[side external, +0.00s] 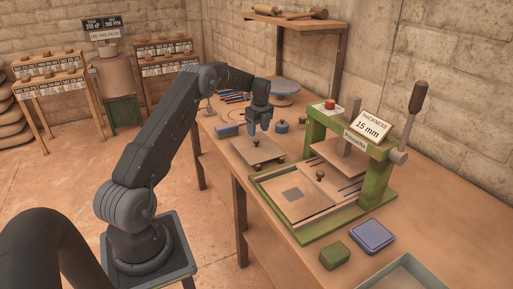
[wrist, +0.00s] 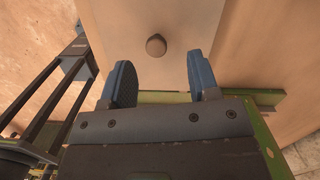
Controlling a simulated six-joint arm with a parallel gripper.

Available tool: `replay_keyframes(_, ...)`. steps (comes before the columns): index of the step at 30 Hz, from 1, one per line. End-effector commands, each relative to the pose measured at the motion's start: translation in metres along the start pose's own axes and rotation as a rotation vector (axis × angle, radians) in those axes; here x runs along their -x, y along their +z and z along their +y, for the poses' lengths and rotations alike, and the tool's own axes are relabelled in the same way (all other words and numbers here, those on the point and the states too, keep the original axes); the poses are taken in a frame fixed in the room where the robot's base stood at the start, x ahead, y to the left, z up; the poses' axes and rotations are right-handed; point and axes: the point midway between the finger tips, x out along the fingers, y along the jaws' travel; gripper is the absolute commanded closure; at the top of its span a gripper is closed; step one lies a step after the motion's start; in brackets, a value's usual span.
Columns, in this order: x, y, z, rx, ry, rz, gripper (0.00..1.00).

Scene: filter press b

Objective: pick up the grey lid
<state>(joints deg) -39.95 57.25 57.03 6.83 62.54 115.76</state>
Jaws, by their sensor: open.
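The lid looks like a flat square grey-brown plate (side external: 248,151) with a small dark knob on top, lying on the bench to the left of the green press. In the wrist view the plate (wrist: 125,20) fills the upper middle, and its round knob (wrist: 156,45) sits ahead of and between my fingertips. My gripper (side external: 258,128) points down just above the plate, near the knob. In the wrist view my gripper (wrist: 160,63) has its two blue fingers apart with nothing between them. I cannot tell the exact height gap.
The green press (side external: 375,190) with a lever stands right of the plate; a board with another knob (side external: 320,176) lies in it. A green block (side external: 334,255) and blue box (side external: 372,236) lie in front.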

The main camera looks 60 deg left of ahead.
Motion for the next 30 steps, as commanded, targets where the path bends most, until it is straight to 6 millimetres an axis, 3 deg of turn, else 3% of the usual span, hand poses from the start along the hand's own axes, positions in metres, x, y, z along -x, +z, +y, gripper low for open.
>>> replay_keyframes(12,-0.048,-0.005,0.006,0.001,0.000,0.001,0.45)
replay_keyframes(21,-0.054,-0.005,0.005,0.000,-0.002,0.001,0.45)
replay_keyframes(30,-0.053,-0.005,0.005,0.000,-0.002,0.001,0.71)
